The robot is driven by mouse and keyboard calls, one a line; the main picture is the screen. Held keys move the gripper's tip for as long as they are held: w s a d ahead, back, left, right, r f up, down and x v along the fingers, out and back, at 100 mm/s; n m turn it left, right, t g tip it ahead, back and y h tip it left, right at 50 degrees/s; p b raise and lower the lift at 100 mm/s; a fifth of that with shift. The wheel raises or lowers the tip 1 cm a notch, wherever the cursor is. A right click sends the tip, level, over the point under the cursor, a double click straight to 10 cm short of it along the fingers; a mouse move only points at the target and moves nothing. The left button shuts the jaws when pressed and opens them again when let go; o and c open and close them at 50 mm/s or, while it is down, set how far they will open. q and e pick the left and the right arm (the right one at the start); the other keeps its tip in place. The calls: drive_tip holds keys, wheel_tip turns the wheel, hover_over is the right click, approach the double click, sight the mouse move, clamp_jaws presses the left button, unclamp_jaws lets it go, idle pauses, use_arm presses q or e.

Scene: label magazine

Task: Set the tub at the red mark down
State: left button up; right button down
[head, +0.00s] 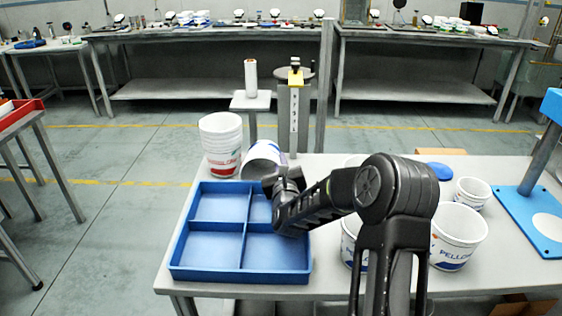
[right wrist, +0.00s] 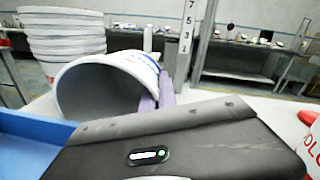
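A white tub (head: 262,156) is tipped on its side behind the blue divided tray, right of a stack of tubs. In the right wrist view the tub (right wrist: 95,88) shows its open mouth toward the camera. My right gripper (head: 277,180) is at its right side. In the right wrist view the lavender fingers (right wrist: 156,98) are close together at the tub's rim and appear shut on its wall. Whether the tub touches the table is hidden. I see no red mark on the table. My left gripper is not in view.
The blue tray (head: 242,232) has empty compartments. Stacked white tubs (head: 221,131) stand behind it. Several white tubs (head: 459,236) stand right of my arm, with a blue disc (head: 439,170) and a blue stand (head: 517,212). A ruled post (head: 294,118) rises behind the table.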

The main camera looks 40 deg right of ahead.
drive_tip(key=shift+f, duration=0.15)
drive_tip(key=c, duration=1.7)
unclamp_jaws()
drive_tip(key=shift+r+p, duration=0.3)
drive_tip(key=shift+r, duration=0.05)
drive_tip(key=b+v, duration=0.2)
drive_tip(key=v, duration=0.5)
drive_tip(key=shift+s+a+f, duration=0.15)
drive_tip(key=shift+s, duration=0.05)
drive_tip(key=shift+o, duration=0.3)
